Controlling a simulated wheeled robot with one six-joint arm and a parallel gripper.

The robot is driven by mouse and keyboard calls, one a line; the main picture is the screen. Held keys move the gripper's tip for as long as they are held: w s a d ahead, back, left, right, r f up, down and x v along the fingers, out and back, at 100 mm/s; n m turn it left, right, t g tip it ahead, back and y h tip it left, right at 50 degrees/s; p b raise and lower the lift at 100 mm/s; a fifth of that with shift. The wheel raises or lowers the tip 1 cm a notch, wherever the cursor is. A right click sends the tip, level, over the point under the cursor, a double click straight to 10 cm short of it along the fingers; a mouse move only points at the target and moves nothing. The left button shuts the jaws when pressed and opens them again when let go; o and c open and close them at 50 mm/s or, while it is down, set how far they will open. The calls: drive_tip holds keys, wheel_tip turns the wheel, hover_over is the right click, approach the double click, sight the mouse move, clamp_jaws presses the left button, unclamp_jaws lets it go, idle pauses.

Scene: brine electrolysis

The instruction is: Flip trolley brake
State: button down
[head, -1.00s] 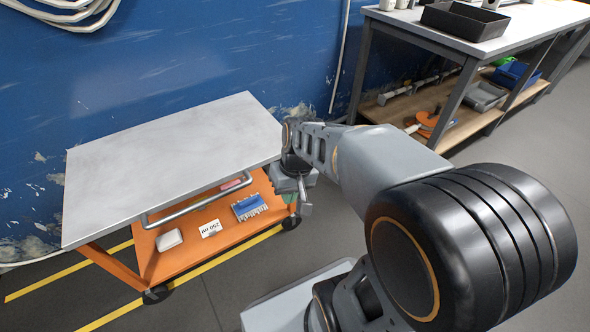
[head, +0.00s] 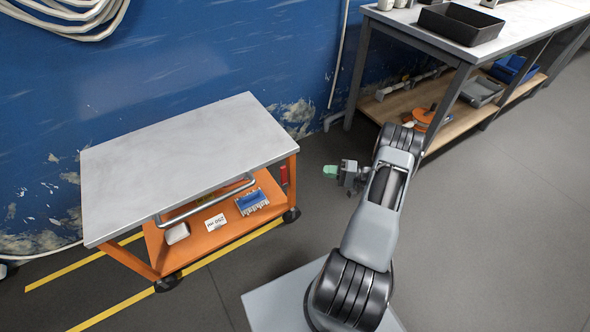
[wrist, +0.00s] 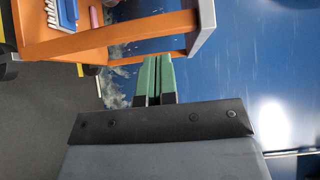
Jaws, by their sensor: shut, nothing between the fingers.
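The trolley (head: 180,160) has a grey top and an orange frame and stands by the blue wall. Its black castors show at the front (head: 168,283) and at the right end (head: 291,215). No brake can be made out clearly on them. My gripper (head: 328,171) is to the right of the trolley's right end, apart from it. In the wrist view, its green fingers (wrist: 155,72) are together and empty. The trolley's orange frame (wrist: 120,42) and the edge of its top (wrist: 203,22) show beyond them.
The lower shelf carries a blue item (head: 250,201), a white label card (head: 215,222) and a pale block (head: 177,233). A small red item (head: 283,174) shows at the right end. A workbench (head: 480,50) stands back right. Floor on the right is clear.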

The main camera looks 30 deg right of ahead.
sight(284, 177)
drive_tip(key=shift+s+d+f+t, duration=0.1)
drive_tip(key=shift+d+f+t, duration=0.15)
drive_tip(key=shift+d+t, duration=0.05)
drive_tip(key=shift+a, duration=0.1)
drive_tip(key=b+x, duration=0.1)
drive_tip(key=x, duration=0.9)
drive_tip(key=shift+a+f+b, duration=0.15)
drive_tip(key=shift+a+b, duration=0.05)
drive_tip(key=shift+b, duration=0.1)
drive_tip(key=shift+s+a, duration=0.1)
drive_tip(key=shift+a, duration=0.8)
drive_tip(key=shift+s+a, duration=0.15)
drive_tip(key=shift+a, duration=0.7)
